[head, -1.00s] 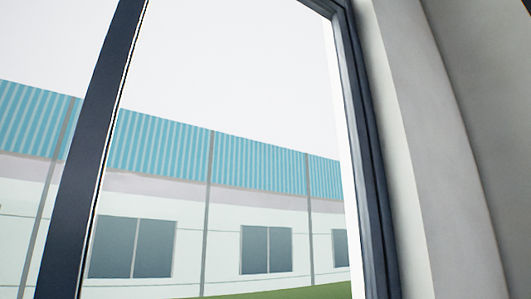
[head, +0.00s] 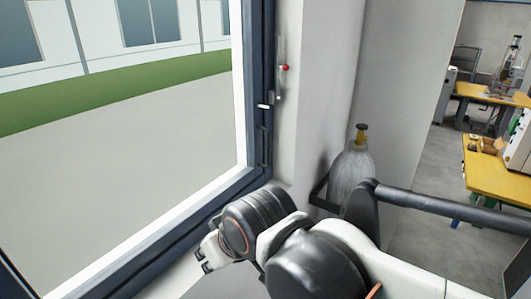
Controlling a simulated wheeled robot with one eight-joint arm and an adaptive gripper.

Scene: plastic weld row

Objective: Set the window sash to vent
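The window sash (head: 256,90) fills the left of the head view, with a dark blue frame and a pale inner edge around the glass. A small white lever (head: 263,106) sits on its right upright. Beside it, a narrow metal plate with a red knob (head: 284,68) is on the pale wall edge. A slim dark fitting (head: 265,146) sits lower on the upright. My arm reaches in from the bottom, in front of the lower right corner of the frame. My gripper (head: 206,254) seems to be the small white and black end there; its fingers are not clear. I cannot tell whether it touches the frame.
A grey gas cylinder (head: 352,175) with a yellow top stands in a dark holder by the wall, right of the window.

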